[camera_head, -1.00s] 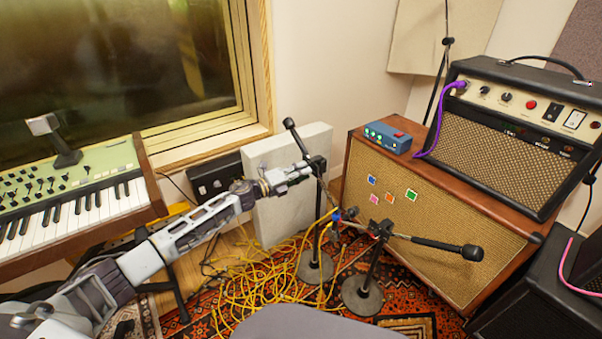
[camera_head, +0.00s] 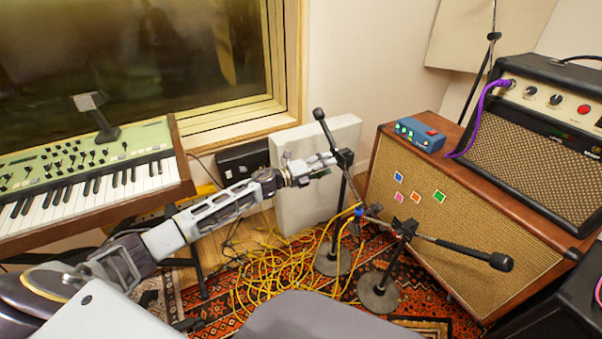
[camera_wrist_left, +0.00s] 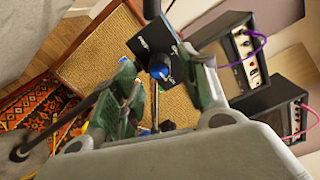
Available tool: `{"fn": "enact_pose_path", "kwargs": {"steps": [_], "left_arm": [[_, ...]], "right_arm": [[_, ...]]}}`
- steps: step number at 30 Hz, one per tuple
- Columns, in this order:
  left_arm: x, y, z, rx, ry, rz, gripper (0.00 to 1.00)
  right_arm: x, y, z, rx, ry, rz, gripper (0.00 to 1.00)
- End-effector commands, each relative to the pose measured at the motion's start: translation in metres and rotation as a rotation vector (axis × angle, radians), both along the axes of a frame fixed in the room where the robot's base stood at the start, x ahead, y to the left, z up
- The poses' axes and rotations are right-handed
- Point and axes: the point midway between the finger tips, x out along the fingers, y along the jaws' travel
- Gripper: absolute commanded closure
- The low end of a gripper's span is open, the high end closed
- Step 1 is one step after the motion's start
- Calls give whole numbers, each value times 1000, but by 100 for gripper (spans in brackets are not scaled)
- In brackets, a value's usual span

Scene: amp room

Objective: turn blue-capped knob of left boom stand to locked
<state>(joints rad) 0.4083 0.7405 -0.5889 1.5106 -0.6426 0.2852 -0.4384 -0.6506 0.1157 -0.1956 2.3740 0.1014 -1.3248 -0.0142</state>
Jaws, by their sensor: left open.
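The left boom stand (camera_head: 344,190) stands on the rug with its boom tilted up. Its black clutch block (camera_head: 344,157) is just right of my left gripper (camera_head: 322,166). In the left wrist view, the blue-capped knob (camera_wrist_left: 158,70) sits on a dark plate (camera_wrist_left: 150,44) with white marks. It appears between the two fingers of my left gripper (camera_wrist_left: 165,90), which are apart. I cannot tell whether they touch it. In the head view I cannot make out this knob beside the fingers. My right gripper is not in view.
Yellow cables (camera_head: 275,270) lie tangled on the rug. A keyboard (camera_head: 90,185) is at left, a speaker cabinet (camera_head: 455,225) at right, and a pale panel (camera_head: 300,195) behind.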

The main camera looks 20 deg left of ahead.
Motion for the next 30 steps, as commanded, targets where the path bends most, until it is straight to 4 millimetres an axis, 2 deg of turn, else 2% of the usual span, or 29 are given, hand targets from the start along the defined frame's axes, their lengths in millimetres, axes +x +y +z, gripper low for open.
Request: {"fn": "enact_pose_path", "kwargs": {"steps": [30], "left_arm": [[-63,48,1,2,2,-1,56]], "right_arm": [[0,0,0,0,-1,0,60]]}}
